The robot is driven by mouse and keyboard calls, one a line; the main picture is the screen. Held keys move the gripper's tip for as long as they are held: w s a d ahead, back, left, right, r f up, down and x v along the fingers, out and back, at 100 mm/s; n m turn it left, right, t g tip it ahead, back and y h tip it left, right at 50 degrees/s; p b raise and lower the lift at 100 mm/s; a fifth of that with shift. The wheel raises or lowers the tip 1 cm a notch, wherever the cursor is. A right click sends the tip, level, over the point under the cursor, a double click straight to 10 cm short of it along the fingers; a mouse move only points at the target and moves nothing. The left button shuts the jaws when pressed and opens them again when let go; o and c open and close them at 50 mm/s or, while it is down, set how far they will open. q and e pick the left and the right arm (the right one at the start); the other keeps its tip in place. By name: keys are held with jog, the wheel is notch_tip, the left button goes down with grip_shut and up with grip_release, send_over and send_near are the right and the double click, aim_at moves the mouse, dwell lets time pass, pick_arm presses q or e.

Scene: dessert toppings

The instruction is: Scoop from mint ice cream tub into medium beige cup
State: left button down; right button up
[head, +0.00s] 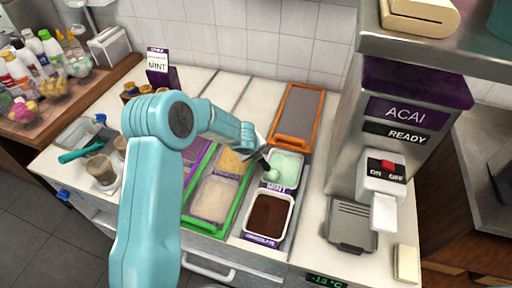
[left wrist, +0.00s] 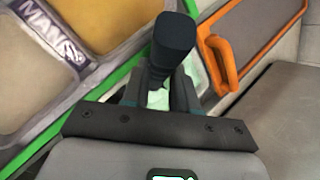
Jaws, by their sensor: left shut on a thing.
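The mint ice cream tub (head: 289,167) is a white tub of pale green ice cream with a purple MINT label, right of centre in the head view. My left gripper (head: 262,152) is over its left edge, shut on the dark handle of a scoop (left wrist: 173,45). The scoop's green-looking head (head: 272,174) is at the left side of the mint; I cannot tell how deep it is. Mint also shows between the fingers (left wrist: 160,98). A beige-brown cup (head: 103,170) stands at the counter's left; another is partly hidden by my arm. I cannot tell which is medium. My right gripper is not in view.
A chocolate tub (head: 269,215) sits in front of the mint. A green-framed topping tray (head: 213,197) is to the left, an orange-framed lid (head: 298,115) behind. The acai machine (head: 410,115) stands at right. A teal-handled utensil (head: 80,152) lies at left.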

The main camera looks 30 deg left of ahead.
pick_arm(q)
jog(key=shift+a+r+p, duration=0.15)
jog(key=shift+a+p, duration=0.05)
jog(key=shift+p, duration=0.35)
jog(key=shift+a+n+h+p, duration=0.35)
jog(key=shift+n+h, duration=0.05)
jog(key=shift+n, duration=0.1)
jog(key=shift+r, duration=0.15)
jog(key=shift+w+r+b, duration=0.15)
jog(key=shift+r+b, duration=0.05)
jog(key=shift+r, duration=0.3)
jog(key=shift+w+r+b, duration=0.15)
jog(key=shift+r+b, duration=0.05)
jog(key=shift+r, duration=0.3)
jog(key=shift+w+a+r, duration=0.1)
jog(key=shift+w+r, duration=0.05)
jog(key=shift+r, duration=0.5)
jog(key=shift+w+a+r, duration=0.1)
jog(key=shift+r, duration=0.55)
jog(key=shift+w+a+r, duration=0.1)
jog(key=shift+w+r, duration=0.15)
jog(key=shift+r, duration=0.55)
jog(key=shift+w+r, duration=0.3)
jog(key=shift+r, duration=0.55)
jog(key=shift+w+a+r, duration=0.1)
jog(key=shift+w+r, duration=0.15)
jog(key=shift+r, duration=0.55)
jog(key=shift+d, duration=0.15)
